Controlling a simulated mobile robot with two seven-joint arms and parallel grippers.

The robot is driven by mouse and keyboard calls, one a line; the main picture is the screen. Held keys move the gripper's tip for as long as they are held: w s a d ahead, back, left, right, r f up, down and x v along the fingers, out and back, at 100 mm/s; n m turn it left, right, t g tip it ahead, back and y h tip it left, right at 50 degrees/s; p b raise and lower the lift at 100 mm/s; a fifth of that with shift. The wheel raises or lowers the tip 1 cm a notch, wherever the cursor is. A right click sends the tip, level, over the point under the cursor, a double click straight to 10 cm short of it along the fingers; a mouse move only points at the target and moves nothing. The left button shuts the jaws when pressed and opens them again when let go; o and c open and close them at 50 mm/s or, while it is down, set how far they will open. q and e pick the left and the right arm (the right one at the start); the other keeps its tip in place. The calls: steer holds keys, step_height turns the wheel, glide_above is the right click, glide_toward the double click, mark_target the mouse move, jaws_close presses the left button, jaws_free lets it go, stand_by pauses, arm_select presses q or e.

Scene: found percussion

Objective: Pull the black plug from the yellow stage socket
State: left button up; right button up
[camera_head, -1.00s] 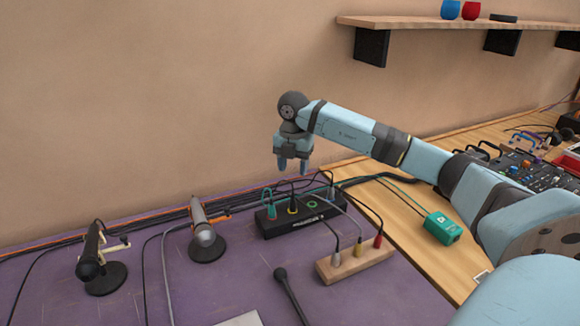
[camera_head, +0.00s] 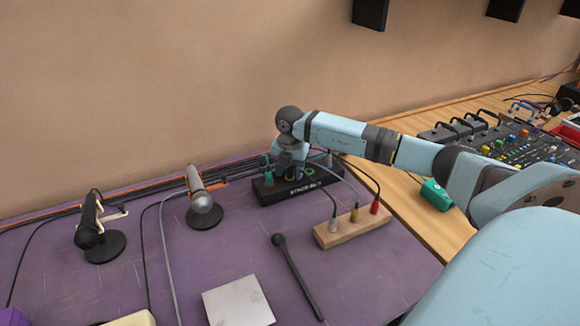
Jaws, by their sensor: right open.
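The black stage box (camera_head: 288,192) sits on the purple cloth below the wall, with a teal plug (camera_head: 268,178) at its left end and a bare green-ringed socket (camera_head: 309,171) at right. My right gripper (camera_head: 290,174) points down over the middle of the box, at the yellow socket. Its jaws are open, with the fingertips low beside the black plug. The gripper hides most of the plug and yellow socket, and I cannot tell whether the fingers touch the plug. My left gripper is out of view.
A wooden block (camera_head: 340,232) with grey, yellow and red plugs stands front right of the box. Microphones (camera_head: 205,212) stand at left. A black microphone (camera_head: 293,270) and a grey plate (camera_head: 238,302) lie in front. A green box (camera_head: 437,195) and a mixer (camera_head: 520,148) are at right.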

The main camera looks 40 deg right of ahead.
jaws_close()
steer(key=shift+r, duration=0.15)
steer(key=shift+r+p, duration=0.9)
steer(key=shift+r, duration=0.05)
steer(key=shift+r+p, duration=0.75)
steer(key=shift+r, duration=0.2)
steer(key=shift+r+p, duration=0.45)
steer(key=shift+r, duration=0.1)
